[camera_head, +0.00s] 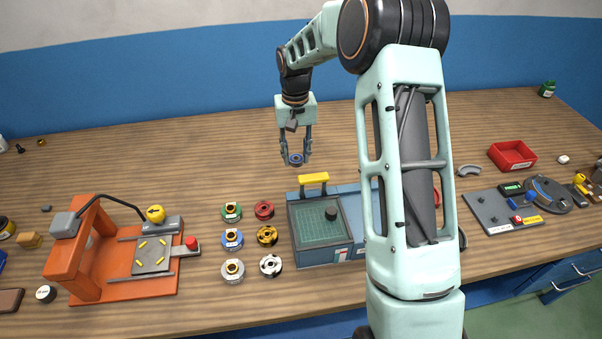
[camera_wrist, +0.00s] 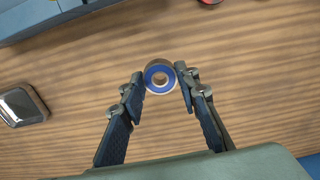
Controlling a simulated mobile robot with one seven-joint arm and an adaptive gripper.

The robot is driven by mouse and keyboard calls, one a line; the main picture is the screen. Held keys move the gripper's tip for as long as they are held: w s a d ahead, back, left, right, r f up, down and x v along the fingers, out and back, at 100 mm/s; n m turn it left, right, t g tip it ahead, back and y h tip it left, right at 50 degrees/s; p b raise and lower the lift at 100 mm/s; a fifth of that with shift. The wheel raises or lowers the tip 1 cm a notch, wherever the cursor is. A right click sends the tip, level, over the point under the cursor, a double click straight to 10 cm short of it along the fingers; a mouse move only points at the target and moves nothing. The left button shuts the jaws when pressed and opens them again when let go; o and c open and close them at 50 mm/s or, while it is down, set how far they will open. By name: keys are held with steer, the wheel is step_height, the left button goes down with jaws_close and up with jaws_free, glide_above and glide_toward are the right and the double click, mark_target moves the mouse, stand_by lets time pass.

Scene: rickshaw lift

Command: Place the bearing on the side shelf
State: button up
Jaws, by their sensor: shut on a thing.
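The bearing (camera_wrist: 160,76) is a ring with a blue face, a metallic rim and an open centre. My gripper (camera_wrist: 161,84) is shut on it, with one finger on each side. In the head view the bearing (camera_head: 295,160) hangs between the fingertips of my gripper (camera_head: 296,158), over the wooden table behind the grey-blue device. How far above the table it is I cannot tell. I cannot make out a side shelf for certain in either view.
A grey-blue device (camera_head: 320,228) with a yellow handle stands in front of my gripper. Several spools (camera_head: 232,239) and an orange press (camera_head: 88,262) are to the left. A red bin (camera_head: 512,155) is at right. The rear table is mostly clear.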

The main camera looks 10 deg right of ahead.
mark_target(297, 185)
step_height(297, 185, down, 10)
steer(key=shift+s+r+p, duration=0.1)
steer(key=shift+r+p, duration=0.05)
steer(key=shift+p, duration=0.25)
steer(key=o, duration=1.3)
steer(key=shift+r, duration=0.1)
